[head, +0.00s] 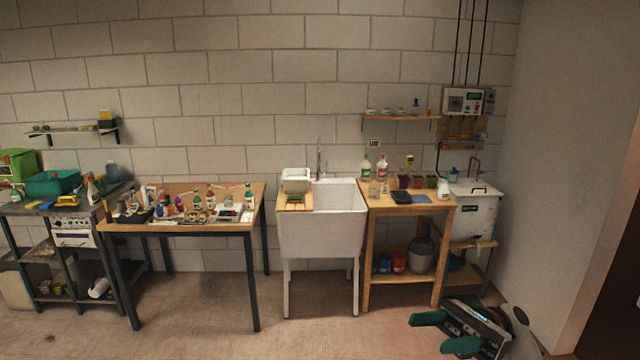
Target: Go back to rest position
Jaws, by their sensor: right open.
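My right gripper (430,333) shows at the bottom right of the head view, with two teal fingers spread apart and pointing left. It is open, with nothing between the fingers. It is in front of and below the wooden stand (405,279), apart from the furniture. The floor shows behind it. My left gripper is not in view.
A white sink (320,235) stands at the wall, with a cluttered wooden table (180,229) to its left. A metal workbench (85,212) is at far left. A white tank (482,214) stands right of the wooden stand. The floor (215,335) in front is clear.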

